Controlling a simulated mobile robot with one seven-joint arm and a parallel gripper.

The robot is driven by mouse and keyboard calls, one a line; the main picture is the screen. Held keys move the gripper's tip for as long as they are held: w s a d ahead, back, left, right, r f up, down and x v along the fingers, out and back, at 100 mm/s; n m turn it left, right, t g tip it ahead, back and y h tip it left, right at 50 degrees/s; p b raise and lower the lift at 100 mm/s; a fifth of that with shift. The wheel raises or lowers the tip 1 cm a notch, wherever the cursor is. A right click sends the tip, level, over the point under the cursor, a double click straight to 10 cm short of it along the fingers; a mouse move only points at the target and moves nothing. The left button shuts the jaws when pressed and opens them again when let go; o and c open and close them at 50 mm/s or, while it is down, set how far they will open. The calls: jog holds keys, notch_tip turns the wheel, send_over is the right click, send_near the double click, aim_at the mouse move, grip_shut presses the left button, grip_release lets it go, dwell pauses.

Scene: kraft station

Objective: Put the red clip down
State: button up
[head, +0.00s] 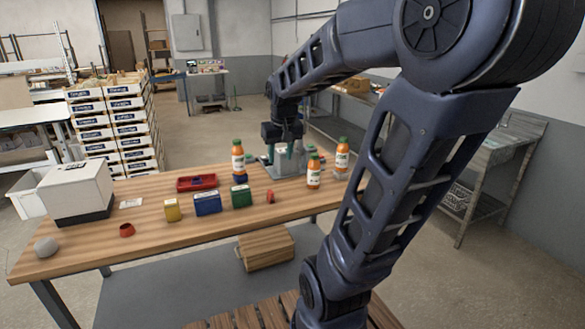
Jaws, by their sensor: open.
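A small red piece (270,196), which looks like the red clip, is on the wooden table (150,247) near its front edge, just right of a green box. It is too small to make out its shape well. My gripper (284,154) is at the far right part of the table, pointing down over a grey container (286,168). It is open, and I see no red thing between its fingers. The small red piece is in front of it and apart from it. The container partly blends with the fingertips.
Yellow (172,210), blue (207,203) and green (241,196) boxes stand in a row by a red tray (196,183). Orange bottles (313,170) stand near my gripper. A red ring (127,230) and white machine (78,190) are left. Bare wood lies along the front.

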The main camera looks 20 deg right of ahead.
jog(key=s+t, duration=0.1)
jog(key=s, duration=1)
jog(key=shift+s+a+r+t, duration=0.15)
jog(key=shift+a+r+t, duration=0.15)
jog(key=shift+a, duration=0.15)
dwell(0.5)
